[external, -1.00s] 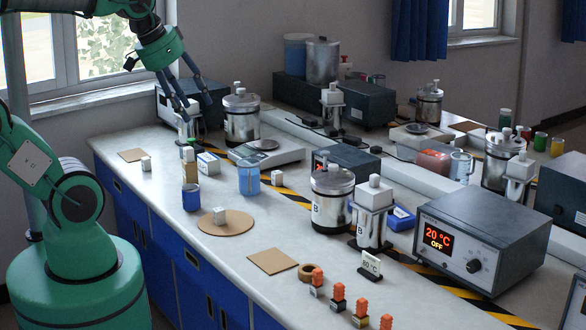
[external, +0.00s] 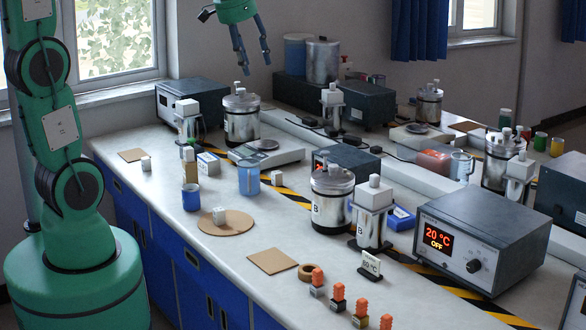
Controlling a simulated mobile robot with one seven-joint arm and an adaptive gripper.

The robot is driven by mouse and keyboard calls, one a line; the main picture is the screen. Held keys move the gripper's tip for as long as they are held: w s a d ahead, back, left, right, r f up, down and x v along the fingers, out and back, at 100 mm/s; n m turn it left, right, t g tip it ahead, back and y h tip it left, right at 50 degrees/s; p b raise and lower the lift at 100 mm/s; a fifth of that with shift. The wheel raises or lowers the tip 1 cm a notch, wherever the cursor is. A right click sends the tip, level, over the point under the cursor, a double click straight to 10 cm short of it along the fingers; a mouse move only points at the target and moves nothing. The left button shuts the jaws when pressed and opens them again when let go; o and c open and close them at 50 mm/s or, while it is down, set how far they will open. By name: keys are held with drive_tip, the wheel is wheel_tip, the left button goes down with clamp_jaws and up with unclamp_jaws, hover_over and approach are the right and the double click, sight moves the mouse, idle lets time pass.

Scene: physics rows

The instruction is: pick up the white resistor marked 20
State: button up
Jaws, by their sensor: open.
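Several small white blocks that could be resistors sit on the bench. One white block (external: 219,215) is on the round cork mat (external: 240,229). Another white block (external: 146,163) is beside the far-left square mat. A third white block (external: 277,178) is to the right of the blue beaker. No mark 20 can be read on any of them, so I cannot tell which is the one named. My gripper (external: 253,58) is open and empty, fingers pointing down, high above the back of the bench and well clear of all the blocks.
A blue beaker (external: 249,178), a dark blue cup (external: 191,198) and a balance (external: 265,153) stand near the blocks. Metal vessels, one a B-marked vessel (external: 332,205), and a heater box (external: 482,240) reading 20 °C stand to the right. Bench room at front left is free.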

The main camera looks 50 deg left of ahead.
drive_tip(key=w+a+f+g+p, duration=0.1)
drive_tip(key=w+a+f, duration=0.1)
drive_tip(key=w+a, duration=0.35)
drive_tip(key=w+a+f+p, duration=0.1)
drive_tip(key=w+a+f, duration=0.15)
drive_tip(key=w, duration=0.55)
drive_tip(key=g+p, duration=0.3)
drive_tip(key=p, duration=0.1)
hover_over(276, 172)
wheel_tip(276, 172, down, 35)
drive_tip(key=shift+a+r+m+h, duration=0.2)
drive_tip(key=shift+m+h, duration=0.1)
drive_tip(key=shift+m, duration=0.1)
drive_tip(key=shift+d, duration=0.1)
drive_tip(key=shift+f, duration=4.3)
drive_tip(key=shift+f, duration=0.1)
